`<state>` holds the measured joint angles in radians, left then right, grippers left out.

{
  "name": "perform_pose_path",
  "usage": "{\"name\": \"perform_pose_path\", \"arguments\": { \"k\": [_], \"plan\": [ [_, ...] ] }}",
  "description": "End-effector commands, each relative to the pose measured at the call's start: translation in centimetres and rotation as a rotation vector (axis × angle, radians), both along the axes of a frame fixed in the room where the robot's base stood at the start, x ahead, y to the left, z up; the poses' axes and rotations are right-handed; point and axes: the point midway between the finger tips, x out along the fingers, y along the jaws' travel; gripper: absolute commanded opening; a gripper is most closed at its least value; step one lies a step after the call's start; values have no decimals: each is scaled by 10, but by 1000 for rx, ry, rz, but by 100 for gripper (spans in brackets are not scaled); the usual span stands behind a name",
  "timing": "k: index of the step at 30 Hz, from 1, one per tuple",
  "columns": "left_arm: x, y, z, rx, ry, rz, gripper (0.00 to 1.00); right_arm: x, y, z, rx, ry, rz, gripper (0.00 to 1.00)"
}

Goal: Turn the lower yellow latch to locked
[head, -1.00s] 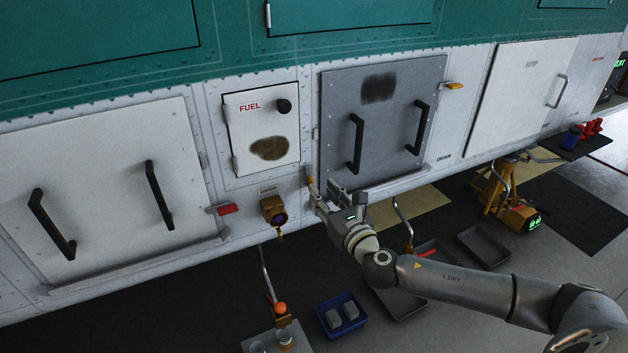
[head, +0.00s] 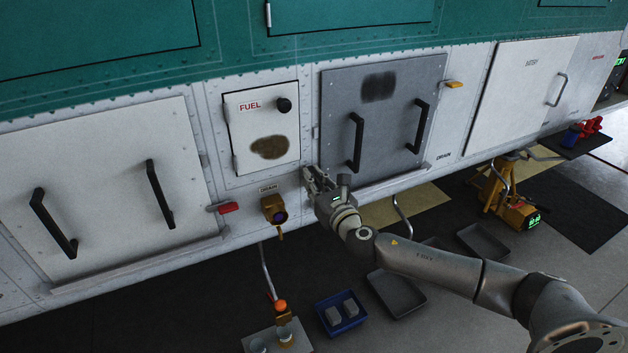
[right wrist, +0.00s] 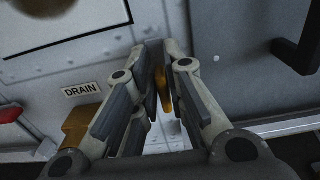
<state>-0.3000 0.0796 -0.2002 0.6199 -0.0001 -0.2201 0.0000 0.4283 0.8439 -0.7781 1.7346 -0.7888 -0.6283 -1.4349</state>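The lower yellow latch (right wrist: 163,92) shows in the right wrist view, upright between my right gripper's fingers, on the panel strip left of the grey door. My right gripper (right wrist: 160,75) looks closed on it, with the pads close along both sides. In the head view my right gripper (head: 314,178) is against the panel and hides this latch. The upper yellow latch (head: 454,84) lies roughly horizontal right of the grey door (head: 380,125). My left gripper is not in view.
A brass drain fitting (head: 273,209) and a red latch (head: 228,208) are left of my right gripper. Black handles (head: 356,143) stand out from the grey door. Below are a blue bin (head: 341,314), a grey tray (head: 396,293) and a yellow stand (head: 508,205).

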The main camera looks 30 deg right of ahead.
Motion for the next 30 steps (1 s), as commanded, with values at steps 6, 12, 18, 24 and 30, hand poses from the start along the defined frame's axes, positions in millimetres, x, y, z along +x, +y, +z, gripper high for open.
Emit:
{"name": "perform_pose_path", "arguments": {
  "k": [6, 12, 18, 24, 30],
  "plan": [
    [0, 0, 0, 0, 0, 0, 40, 0, 0, 0, 0, 0, 0, 0],
    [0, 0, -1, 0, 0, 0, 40, 0, -1, 0, 19, 0, 0, 0],
    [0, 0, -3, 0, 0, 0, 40, 0, -2, -1, 103, 0, 0, 0],
    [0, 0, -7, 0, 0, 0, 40, 0, -5, -2, 255, -1, 0, 0],
    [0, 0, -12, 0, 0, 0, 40, 0, -9, -3, 444, -1, -1, 0]
  ]
}}
